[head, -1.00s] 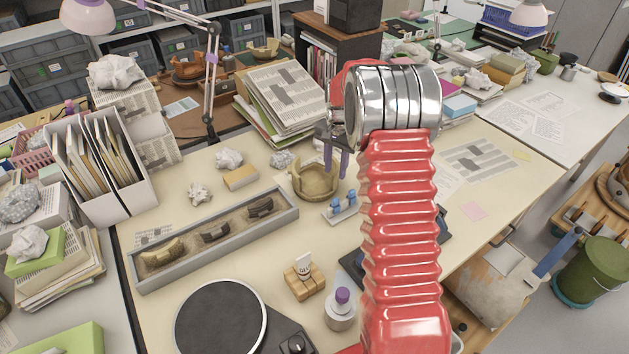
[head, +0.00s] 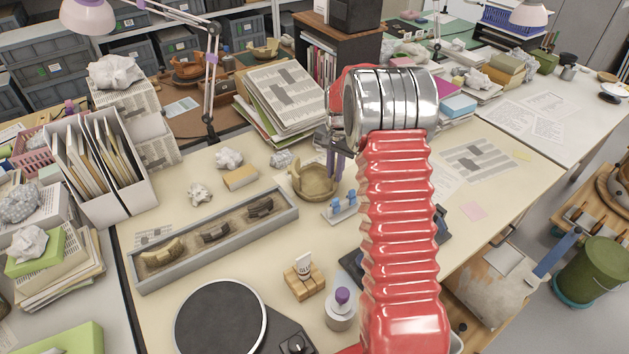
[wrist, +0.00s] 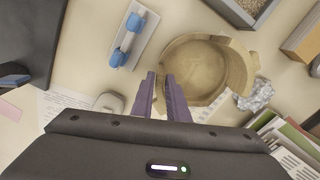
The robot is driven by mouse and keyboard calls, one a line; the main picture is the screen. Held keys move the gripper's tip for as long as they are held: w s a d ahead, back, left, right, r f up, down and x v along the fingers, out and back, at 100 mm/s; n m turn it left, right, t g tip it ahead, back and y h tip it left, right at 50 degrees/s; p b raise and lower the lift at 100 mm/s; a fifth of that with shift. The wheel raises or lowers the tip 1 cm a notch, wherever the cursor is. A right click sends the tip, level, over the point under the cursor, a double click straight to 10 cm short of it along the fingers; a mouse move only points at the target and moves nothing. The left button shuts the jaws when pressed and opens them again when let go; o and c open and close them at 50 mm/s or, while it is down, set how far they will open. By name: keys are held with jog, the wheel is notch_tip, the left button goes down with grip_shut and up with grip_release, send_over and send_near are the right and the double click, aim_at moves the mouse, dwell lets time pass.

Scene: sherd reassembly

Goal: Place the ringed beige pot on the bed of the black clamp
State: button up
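The beige pot (head: 316,183) stands on the table left of my arm, open at the top, with lugs at its rim; it also shows in the wrist view (wrist: 208,72). My gripper (wrist: 161,78) has two purple fingers with a narrow gap between them. They point down at the pot's near side, by its rim. I cannot tell whether they touch its wall. A dark flat piece (wrist: 30,40) with a black part (wrist: 12,76) at its edge shows at the left of the wrist view, perhaps the black clamp. In the head view my arm hides most of that area.
A small white tray with blue pieces (head: 343,204) lies close to the pot. A long grey tray of sherds (head: 216,240), a turntable (head: 221,318) and a wooden block (head: 304,282) stand nearer.

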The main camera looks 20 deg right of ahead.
grip_shut()
dwell(0.9)
jog(key=shift+r, duration=0.1)
notch_tip(320, 180, up, 10)
dwell(0.8)
jog(key=shift+d, duration=0.1)
dwell(0.5)
